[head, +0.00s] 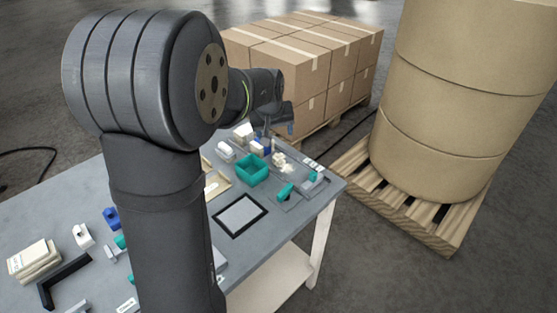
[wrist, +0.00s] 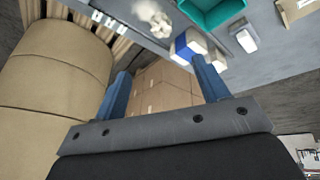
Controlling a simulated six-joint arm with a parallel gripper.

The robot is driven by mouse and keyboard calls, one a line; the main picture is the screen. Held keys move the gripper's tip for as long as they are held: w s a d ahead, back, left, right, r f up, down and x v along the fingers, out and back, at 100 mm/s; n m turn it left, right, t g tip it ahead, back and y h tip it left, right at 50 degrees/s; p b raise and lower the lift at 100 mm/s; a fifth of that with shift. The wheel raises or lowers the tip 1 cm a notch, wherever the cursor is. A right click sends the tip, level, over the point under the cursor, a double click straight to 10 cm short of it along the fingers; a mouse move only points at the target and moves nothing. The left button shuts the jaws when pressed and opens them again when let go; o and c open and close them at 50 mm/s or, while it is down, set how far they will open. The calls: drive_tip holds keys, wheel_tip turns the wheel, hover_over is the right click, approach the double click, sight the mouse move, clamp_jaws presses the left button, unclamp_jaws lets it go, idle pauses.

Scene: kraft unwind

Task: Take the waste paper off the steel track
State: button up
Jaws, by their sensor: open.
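Crumpled cream waste paper (head: 280,161) lies near the far right end of the table, right of a teal bin. It also shows at the top of the wrist view (wrist: 152,16). A grey steel strip, seemingly the track (head: 297,191), runs near the table's right edge; I cannot tell exactly how the paper rests on it. My gripper (head: 278,126) is above the far end of the table, apart from the paper. In the wrist view its blue fingers (wrist: 160,68) are spread with nothing between them.
The open teal bin (head: 252,170) stands beside the paper. A blue and white box (wrist: 188,45) is close by. Teal blocks (head: 285,191) lie at the right. Stacked cartons (head: 305,65) and a large kraft roll (head: 445,110) stand beyond the table.

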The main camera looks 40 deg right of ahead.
hover_over(277, 156)
drive_tip(key=s+a, duration=0.2)
drive_tip(key=f, duration=1)
drive_tip(key=shift+d+f, duration=0.1)
drive_tip(key=shift+d, duration=0.1)
drive_tip(key=shift+a+x, duration=0.1)
drive_tip(key=shift+x, duration=1.25)
drive_tip(key=shift+a+x, duration=0.15)
drive_tip(key=shift+x, duration=1.25)
drive_tip(key=shift+w, duration=0.2)
drive_tip(key=c, duration=1.1)
drive_tip(key=shift+o, duration=0.2)
